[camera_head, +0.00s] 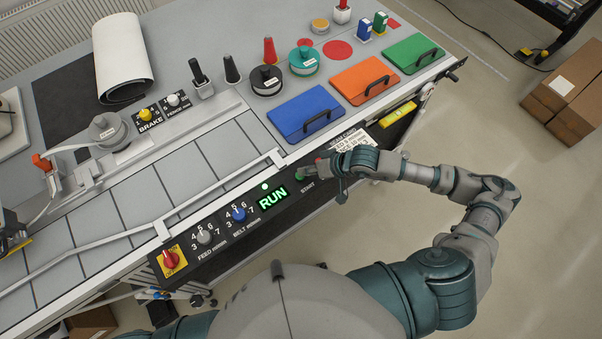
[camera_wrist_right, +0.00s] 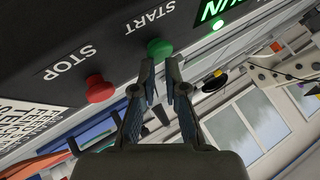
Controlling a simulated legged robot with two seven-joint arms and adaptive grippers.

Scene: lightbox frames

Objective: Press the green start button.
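The green START button (camera_head: 299,177) sits on the dark front panel, right of the lit green RUN display (camera_head: 272,199). In the right wrist view the green button (camera_wrist_right: 159,48) stands just beyond my fingertips. My right gripper (camera_head: 311,172) is at the button; in the wrist view its two fingertips (camera_wrist_right: 161,68) are a narrow gap apart, with nothing held between them. Whether a tip touches the button, I cannot tell. The red STOP button (camera_wrist_right: 99,88) is left of the fingers in the wrist view. My left gripper is out of view.
Feed knob (camera_head: 204,237), blue belt knob (camera_head: 239,214) and red switch on yellow (camera_head: 171,259) line the panel to the left. Blue (camera_head: 304,113), orange (camera_head: 365,80) and green (camera_head: 411,53) lidded panels lie behind. A guard rail (camera_head: 215,196) runs along the conveyor.

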